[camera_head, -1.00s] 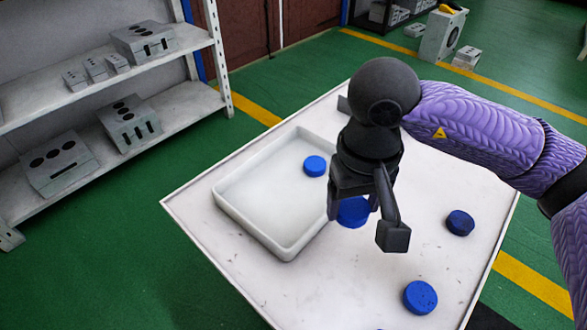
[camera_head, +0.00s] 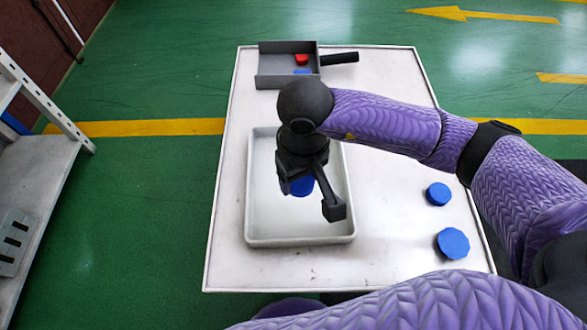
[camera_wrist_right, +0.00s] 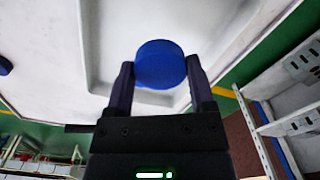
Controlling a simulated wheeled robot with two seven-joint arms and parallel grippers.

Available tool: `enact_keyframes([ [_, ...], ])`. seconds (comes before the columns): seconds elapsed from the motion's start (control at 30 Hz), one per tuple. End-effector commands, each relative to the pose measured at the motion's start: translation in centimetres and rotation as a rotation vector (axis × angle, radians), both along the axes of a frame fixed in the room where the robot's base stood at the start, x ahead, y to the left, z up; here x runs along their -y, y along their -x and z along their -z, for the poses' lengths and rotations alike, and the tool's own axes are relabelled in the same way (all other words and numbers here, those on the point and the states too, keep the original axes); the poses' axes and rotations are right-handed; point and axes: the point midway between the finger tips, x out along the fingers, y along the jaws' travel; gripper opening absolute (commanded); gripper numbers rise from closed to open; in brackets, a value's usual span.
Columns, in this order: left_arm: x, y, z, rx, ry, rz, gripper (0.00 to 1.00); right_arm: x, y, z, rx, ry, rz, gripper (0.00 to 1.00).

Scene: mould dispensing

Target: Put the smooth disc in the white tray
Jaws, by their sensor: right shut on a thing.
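My right gripper (camera_head: 308,190) is shut on a blue disc (camera_head: 301,186) and holds it over the white tray (camera_head: 257,229). In the right wrist view the gripper (camera_wrist_right: 160,72) has one finger on each side of the disc (camera_wrist_right: 160,62), whose visible side looks smooth. The tray wall (camera_wrist_right: 88,60) shows behind the disc there. I cannot tell how high the disc is above the tray floor. The gripper and arm hide part of the tray in the head view. My left gripper is not in view.
Two other blue discs (camera_head: 438,194) (camera_head: 453,243) lie on the table (camera_head: 390,262) right of the tray. A grey open box (camera_head: 274,80) with a dark handle stands at the back, holding red and blue pieces. A shelf (camera_head: 37,180) stands left, apart from the table.

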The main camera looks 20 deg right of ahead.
Motion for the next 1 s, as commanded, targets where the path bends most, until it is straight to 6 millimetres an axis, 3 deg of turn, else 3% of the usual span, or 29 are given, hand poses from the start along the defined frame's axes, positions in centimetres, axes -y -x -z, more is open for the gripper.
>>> enact_keyframes([
  [0.1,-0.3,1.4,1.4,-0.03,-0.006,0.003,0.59,-0.4,0.2,3.8,-0.011,0.002,-0.002,0.12],
  [0.43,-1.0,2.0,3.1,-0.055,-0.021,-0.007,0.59,-0.6,0.2,9.3,-0.007,0.004,-0.002,0.12],
  [0.8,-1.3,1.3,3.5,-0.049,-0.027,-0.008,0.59,-0.2,0.1,9.8,-0.003,0.002,-0.002,0.12],
  [0.83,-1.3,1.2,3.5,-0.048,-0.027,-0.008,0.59,-0.2,0.1,9.8,-0.003,0.002,-0.002,0.72],
  [0.97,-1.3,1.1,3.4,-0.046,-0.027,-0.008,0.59,-0.1,0.1,9.7,-0.002,0.0,-0.002,0.99],
  [1.0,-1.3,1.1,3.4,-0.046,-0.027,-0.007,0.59,-0.1,0.1,9.7,-0.002,0.0,-0.002,1.0],
])
